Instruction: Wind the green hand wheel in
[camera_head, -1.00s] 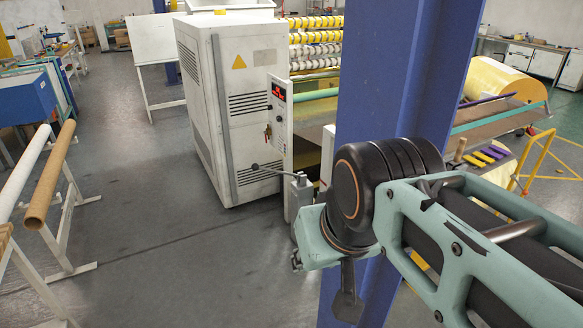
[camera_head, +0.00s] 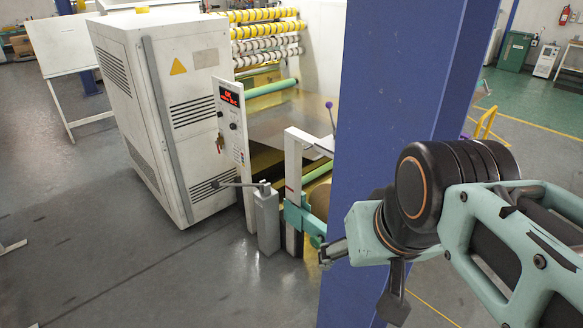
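I cannot make out a green hand wheel in the head view. A teal bracket (camera_head: 303,216) shows low on the white machine frame, left of the blue column; whether it belongs to the wheel is unclear. My teal and black arm reaches in from the right, in front of the blue column. Dark parts at its end, which seem to be my gripper (camera_head: 362,275), show at the column's lower part.
The blue column (camera_head: 400,90) stands close behind my arm and hides part of the machine. A white cabinet (camera_head: 165,110) with a red-lit control panel (camera_head: 231,115) stands left. A grey post with a lever (camera_head: 266,215) stands before the machine. The floor at front left is clear.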

